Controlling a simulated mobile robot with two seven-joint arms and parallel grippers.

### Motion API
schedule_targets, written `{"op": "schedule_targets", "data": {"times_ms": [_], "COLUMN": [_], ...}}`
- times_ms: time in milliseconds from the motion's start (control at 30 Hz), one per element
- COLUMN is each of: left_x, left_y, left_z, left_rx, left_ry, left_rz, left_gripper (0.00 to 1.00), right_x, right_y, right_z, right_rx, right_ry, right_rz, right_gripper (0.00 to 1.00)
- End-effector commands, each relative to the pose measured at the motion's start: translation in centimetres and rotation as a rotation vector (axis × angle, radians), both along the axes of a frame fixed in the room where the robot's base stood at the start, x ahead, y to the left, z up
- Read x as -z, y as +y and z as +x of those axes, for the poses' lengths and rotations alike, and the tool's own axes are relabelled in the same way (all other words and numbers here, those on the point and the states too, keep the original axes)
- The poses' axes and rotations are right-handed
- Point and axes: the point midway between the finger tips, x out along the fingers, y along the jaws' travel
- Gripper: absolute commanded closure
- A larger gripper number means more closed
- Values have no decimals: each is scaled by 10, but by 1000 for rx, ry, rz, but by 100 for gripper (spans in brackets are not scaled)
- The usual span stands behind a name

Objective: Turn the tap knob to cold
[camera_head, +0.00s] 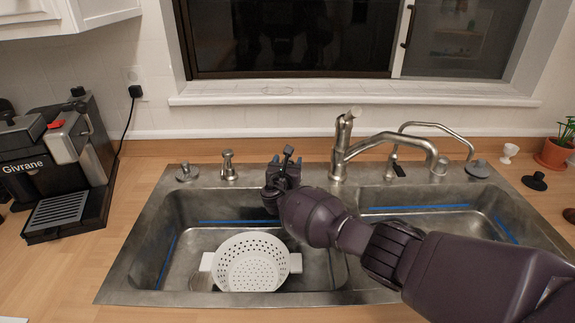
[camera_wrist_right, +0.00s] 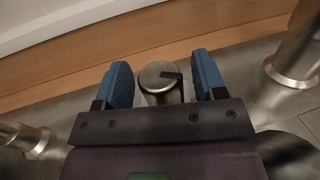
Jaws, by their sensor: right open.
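The tap knob is a short round metal post with a dark slot or lever on its top. In the right wrist view the knob (camera_wrist_right: 160,82) stands between the two blue fingertips of my right gripper (camera_wrist_right: 164,82). The fingers are apart, with visible gaps on both sides of it. In the head view my right gripper (camera_head: 286,163) is at the back rim of the sink, and the knob is mostly hidden behind it. The tall metal tap (camera_head: 342,150) with its curved spout stands just right of the gripper. My left gripper is not in view.
The double steel sink (camera_head: 130,262) holds a white colander (camera_head: 252,262) in its left basin. A soap dispenser (camera_head: 228,166) stands left of the gripper. A thinner tap (camera_head: 440,128) is at the right. A coffee machine (camera_head: 60,165) is at far left. The window sill (camera_head: 350,94) is behind.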

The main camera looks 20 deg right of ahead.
Motion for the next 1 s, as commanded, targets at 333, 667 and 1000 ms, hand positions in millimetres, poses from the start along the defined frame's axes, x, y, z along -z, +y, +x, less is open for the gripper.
{"op": "schedule_targets", "data": {"times_ms": [333, 667, 1000], "left_x": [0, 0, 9], "left_y": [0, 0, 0], "left_z": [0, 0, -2], "left_rx": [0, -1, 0], "left_ry": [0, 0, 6], "left_rz": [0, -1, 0], "left_gripper": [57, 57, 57], "right_x": [-1, 0, 2], "right_y": [0, 0, 1], "right_z": [1, 1, 1], "right_rx": [0, 0, 86], "right_ry": [-1, 0, 0], "right_rz": [0, 1, 1], "right_gripper": [45, 85, 85]}}
